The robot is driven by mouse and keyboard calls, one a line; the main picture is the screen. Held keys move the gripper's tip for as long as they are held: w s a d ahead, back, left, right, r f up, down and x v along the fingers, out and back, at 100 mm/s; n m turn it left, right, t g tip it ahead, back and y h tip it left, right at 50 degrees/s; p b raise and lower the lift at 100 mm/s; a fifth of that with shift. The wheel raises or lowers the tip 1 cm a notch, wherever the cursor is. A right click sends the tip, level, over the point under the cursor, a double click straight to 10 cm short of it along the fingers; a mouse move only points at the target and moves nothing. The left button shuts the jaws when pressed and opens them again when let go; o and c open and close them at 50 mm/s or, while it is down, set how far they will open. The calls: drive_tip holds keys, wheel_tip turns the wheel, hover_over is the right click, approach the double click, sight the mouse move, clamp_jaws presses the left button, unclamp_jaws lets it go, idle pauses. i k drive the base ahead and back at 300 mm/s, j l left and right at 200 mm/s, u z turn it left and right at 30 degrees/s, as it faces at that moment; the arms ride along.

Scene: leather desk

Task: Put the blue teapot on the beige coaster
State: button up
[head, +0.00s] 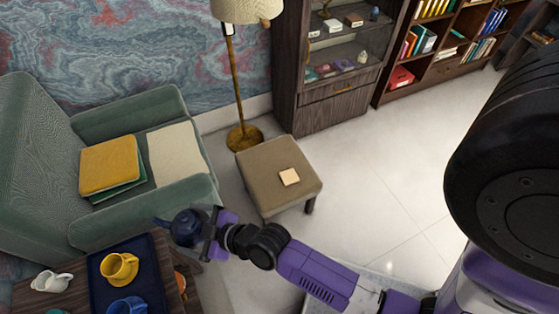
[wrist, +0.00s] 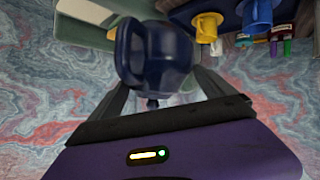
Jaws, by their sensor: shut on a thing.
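The blue teapot (head: 186,228) is dark blue and is held in my gripper (head: 208,232), beside the tray table at the lower left of the head view. In the wrist view the teapot (wrist: 155,55) fills the space between the two fingers of my gripper (wrist: 153,88), which is shut on it. The teapot appears clear of the table in the head view. Nothing stands on the coaster.
A dark blue tray (head: 98,283) holds a yellow cup (head: 119,268) and a blue cup (head: 127,305). A white creamer (head: 51,281) stands left of it. A green armchair (head: 100,225) is behind the teapot. A floor lamp (head: 236,90) stands behind the stool. Floor to the right is clear.

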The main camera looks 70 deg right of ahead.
sight(289, 176)
drive_tip(key=j+z, duration=0.1)
drive_tip(key=z, duration=0.4)
drive_tip(key=j+z, duration=0.15)
drive_tip(key=z, duration=0.35)
drive_tip(key=j+z, duration=0.2)
drive_tip(key=z, duration=0.3)
drive_tip(key=j, duration=0.7)
drive_tip(key=k+j, duration=0.15)
drive_tip(key=j, duration=0.55)
drive_tip(key=z, duration=0.05)
